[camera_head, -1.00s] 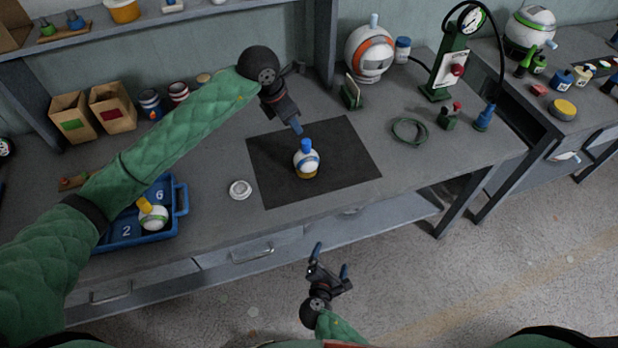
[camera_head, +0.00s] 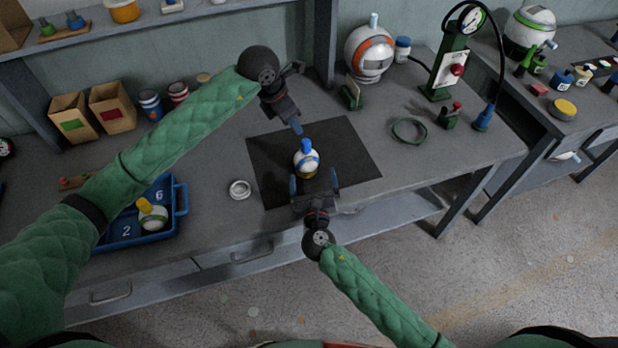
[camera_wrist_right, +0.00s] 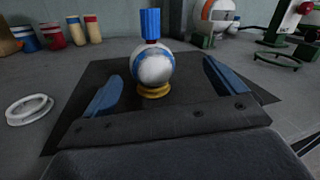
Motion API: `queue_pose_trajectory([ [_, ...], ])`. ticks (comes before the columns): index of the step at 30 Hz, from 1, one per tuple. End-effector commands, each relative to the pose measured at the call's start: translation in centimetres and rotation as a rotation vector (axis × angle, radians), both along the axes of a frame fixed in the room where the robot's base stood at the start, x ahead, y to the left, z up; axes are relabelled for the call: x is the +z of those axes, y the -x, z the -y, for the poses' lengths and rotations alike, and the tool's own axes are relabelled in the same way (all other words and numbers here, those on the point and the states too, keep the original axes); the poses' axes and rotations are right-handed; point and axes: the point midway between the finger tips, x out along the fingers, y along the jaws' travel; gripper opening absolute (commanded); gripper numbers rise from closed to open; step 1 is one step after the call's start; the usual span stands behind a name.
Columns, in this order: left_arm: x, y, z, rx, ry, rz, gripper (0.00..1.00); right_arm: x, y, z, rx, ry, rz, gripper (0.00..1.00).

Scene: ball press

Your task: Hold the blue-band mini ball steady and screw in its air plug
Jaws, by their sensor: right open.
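The blue-band mini ball (camera_head: 307,162) sits upright on a small yellow base on the dark mat (camera_head: 262,160). A blue plug (camera_head: 306,146) stands on top of the ball; how deep it sits cannot be told. My left gripper (camera_head: 297,127) is just above and behind the plug, fingers pointing down; its opening cannot be made out. My right gripper (camera_head: 315,185) is open at the near side of the ball. In the right wrist view, the ball (camera_wrist_right: 152,67) stands beyond and between the two blue fingers, apart from both. The blue plug (camera_wrist_right: 150,24) shows above it.
A white ring (camera_head: 240,189) lies left of the mat. A blue tray (camera_head: 181,199) holds a green-band ball with a yellow plug (camera_head: 152,214). An orange-band ball (camera_head: 369,54), a gauge press (camera_head: 450,65) and a green ring (camera_head: 409,131) are at the back right.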

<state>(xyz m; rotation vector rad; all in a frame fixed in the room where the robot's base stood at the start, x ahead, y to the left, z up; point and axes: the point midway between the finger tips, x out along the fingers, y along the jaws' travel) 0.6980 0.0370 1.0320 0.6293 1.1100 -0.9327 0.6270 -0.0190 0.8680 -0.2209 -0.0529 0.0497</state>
Motion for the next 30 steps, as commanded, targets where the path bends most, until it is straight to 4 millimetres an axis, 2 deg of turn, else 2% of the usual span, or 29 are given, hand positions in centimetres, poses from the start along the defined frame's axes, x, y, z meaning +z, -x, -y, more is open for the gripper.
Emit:
queue_pose_trajectory([
  [2, 0.0, 0.0, 0.0, 0.0, 0.0, 0.0, 0.36, -0.4, -1.0, -0.5, 0.032, -0.001, -0.02, 0.95],
  [11, 0.0, 0.0, 0.0, 0.0, 0.0, 0.0, 0.36, -1.2, -2.7, -1.3, 0.064, -0.024, -0.05, 0.95],
  [24, 0.0, 0.0, 0.0, 0.0, 0.0, 0.0, 0.36, -1.2, -8.3, -1.9, 0.063, -0.025, -0.05, 0.95],
  [30, 0.0, 0.0, 0.0, 0.0, 0.0, 0.0, 0.36, -1.2, -9.3, -2.0, 0.063, -0.025, -0.05, 0.95],
])
